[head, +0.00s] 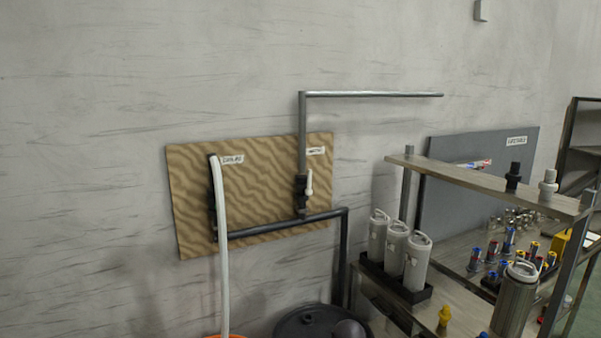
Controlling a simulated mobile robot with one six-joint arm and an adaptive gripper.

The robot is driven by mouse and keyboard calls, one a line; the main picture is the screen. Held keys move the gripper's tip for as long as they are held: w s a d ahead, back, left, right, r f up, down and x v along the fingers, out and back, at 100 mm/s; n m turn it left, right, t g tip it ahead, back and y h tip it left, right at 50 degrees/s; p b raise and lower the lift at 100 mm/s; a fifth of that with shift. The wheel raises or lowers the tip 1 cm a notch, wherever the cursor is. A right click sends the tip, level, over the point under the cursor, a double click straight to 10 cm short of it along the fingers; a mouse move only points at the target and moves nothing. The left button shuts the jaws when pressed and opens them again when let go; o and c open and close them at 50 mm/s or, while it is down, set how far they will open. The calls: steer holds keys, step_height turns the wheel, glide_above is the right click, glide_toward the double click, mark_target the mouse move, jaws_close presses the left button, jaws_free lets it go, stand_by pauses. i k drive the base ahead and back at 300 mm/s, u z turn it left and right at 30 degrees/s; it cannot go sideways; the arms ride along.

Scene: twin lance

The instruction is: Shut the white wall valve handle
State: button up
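The white valve handle (309,183) is at the middle of the head view. It points upright, in line with the vertical pipe, on the right side of a dark valve body (301,190). The valve sits between a grey vertical pipe (302,135) above and a dark horizontal pipe (275,227) below. It is mounted in front of a wavy tan wall board (255,185). A small white label (316,150), too small to read, is above the handle. My gripper is not in view.
A white hose (221,250) hangs from a second dark fitting at the left of the board. A dark drum top (300,326) is below. At right, a metal shelf (470,180) holds grey canisters (396,247) and small parts. The wall around the valve is clear.

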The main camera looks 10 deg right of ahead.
mark_target(308, 190)
steer(key=u, duration=0.4)
steer(key=i, duration=0.85)
steer(key=u, duration=0.35)
